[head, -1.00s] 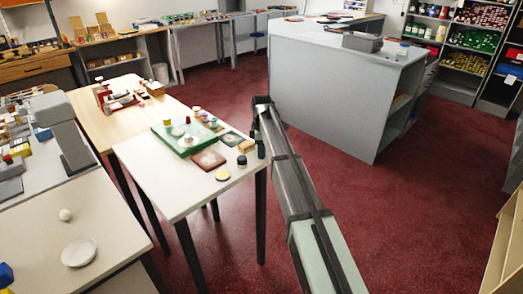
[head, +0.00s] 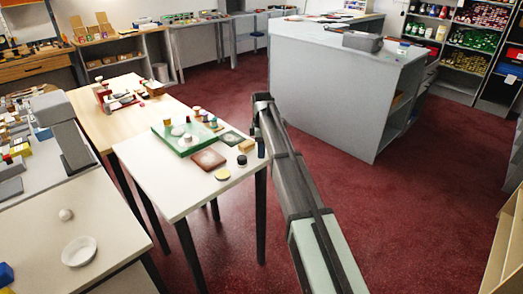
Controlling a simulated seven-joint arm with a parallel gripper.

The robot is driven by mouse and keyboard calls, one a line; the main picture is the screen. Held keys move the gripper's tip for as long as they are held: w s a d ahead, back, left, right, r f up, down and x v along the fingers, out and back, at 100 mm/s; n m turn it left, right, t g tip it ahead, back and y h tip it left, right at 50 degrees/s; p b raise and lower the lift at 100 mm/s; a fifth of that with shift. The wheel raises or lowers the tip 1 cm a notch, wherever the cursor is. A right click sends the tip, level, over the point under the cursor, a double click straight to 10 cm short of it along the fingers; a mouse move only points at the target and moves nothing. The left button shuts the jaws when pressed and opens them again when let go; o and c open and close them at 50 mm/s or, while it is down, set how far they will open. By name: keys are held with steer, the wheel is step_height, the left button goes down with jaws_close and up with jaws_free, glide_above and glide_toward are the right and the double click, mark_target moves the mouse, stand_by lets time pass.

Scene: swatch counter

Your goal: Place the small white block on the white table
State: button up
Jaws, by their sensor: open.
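The white table (head: 175,191) stands left of centre in the head view. On it are a green tray (head: 171,146) with small pale pieces, and several small blocks along its back right side. My gripper (head: 262,98) is at the far end of my arm, beyond the table's right edge. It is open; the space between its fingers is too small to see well.
A grey counter (head: 335,95) stands to the right.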

step_height(320, 180, up, 11)
stand_by(0.4)
